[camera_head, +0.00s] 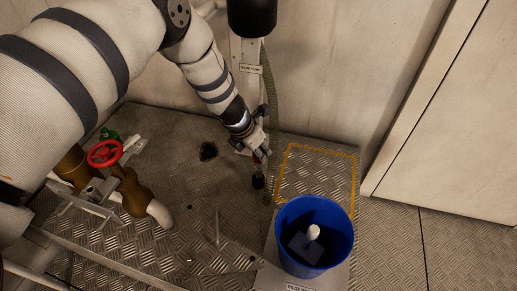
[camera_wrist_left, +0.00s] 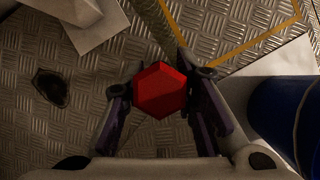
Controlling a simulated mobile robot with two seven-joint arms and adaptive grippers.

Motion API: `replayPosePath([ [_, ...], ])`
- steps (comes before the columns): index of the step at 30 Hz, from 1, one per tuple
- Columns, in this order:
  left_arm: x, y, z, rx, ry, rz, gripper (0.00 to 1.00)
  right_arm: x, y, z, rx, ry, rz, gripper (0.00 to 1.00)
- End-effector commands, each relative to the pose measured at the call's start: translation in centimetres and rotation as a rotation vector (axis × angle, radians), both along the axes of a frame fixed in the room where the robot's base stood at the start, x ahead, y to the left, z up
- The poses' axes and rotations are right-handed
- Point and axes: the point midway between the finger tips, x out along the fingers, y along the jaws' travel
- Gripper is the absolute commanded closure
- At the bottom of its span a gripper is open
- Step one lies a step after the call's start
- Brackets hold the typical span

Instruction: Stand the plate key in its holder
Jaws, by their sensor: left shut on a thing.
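My left gripper (camera_head: 257,153) is low over the checkered floor, near the wall post, and points down. It is shut on the plate key, whose red hexagonal head (camera_wrist_left: 161,90) shows between the two fingers in the left wrist view. No holder is clearly recognisable. My right gripper is not in view.
A blue bucket (camera_head: 287,243) with a white-topped dark object inside stands right of the gripper. A yellow-outlined floor area (camera_head: 318,172) lies behind it. A brown valve with a red handwheel (camera_head: 105,154) is at left. A dark floor opening (camera_head: 208,151) lies left of the gripper.

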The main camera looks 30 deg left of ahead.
Motion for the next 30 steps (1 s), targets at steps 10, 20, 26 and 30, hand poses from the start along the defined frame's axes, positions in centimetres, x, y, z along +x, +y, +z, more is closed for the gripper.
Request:
replayPosePath([
  [10,0.0,0.0,-0.7,0.0,0.001,0.0,0.94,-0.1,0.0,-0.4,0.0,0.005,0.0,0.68],
  [20,0.0,0.0,-1.6,-0.001,0.001,0.0,0.94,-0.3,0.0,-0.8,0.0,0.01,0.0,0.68],
  [26,0.0,0.0,-2.1,0.0,0.001,0.0,0.94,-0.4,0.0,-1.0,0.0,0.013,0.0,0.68],
  [30,0.0,0.0,-2.4,0.0,0.001,0.0,0.94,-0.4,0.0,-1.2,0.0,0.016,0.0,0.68],
])
